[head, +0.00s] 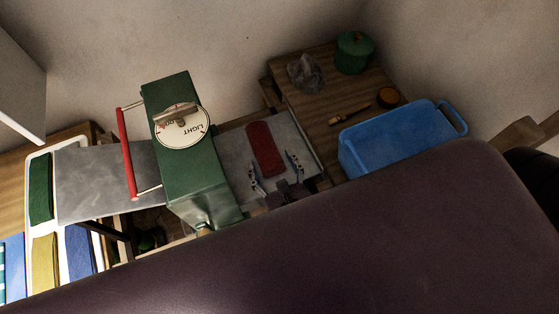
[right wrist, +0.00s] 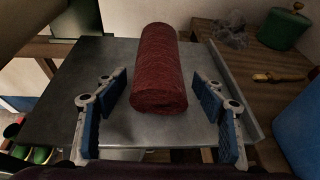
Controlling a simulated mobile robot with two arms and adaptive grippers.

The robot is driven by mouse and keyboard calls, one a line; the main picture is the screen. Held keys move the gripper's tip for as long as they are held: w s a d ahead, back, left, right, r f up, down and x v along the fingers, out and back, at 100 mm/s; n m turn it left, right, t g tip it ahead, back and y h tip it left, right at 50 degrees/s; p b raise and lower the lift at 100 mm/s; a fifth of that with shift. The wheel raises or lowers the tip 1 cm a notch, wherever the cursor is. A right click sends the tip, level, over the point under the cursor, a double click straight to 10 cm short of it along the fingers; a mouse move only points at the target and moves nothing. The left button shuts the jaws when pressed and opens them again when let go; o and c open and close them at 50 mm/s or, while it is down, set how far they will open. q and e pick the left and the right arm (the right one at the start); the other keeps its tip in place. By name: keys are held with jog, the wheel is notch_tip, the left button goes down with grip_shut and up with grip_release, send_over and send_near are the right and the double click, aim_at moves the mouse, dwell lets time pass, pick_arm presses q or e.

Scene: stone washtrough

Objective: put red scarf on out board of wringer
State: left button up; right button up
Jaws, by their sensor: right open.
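The red scarf (head: 264,148) is a rolled bundle lying on the grey board (head: 233,157) on the right side of the green wringer (head: 192,158). The scarf (right wrist: 158,75) also shows in the right wrist view, with its near end facing me. My right gripper (head: 272,168) is open over that board, with one finger on each side of the scarf's near end and a gap on both sides. My left gripper is not in view. A second grey board (head: 95,180) on the wringer's left side is bare.
At left, a white tray (head: 107,235) holds folded cloths. The wringer has a red-handled bar (head: 127,153).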

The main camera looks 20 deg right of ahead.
jog(key=b+v, duration=0.2)
jog(key=v, duration=0.8)
jog(key=shift+f+b, duration=0.1)
jog(key=shift+b, duration=0.25)
jog(key=shift+v, duration=0.8)
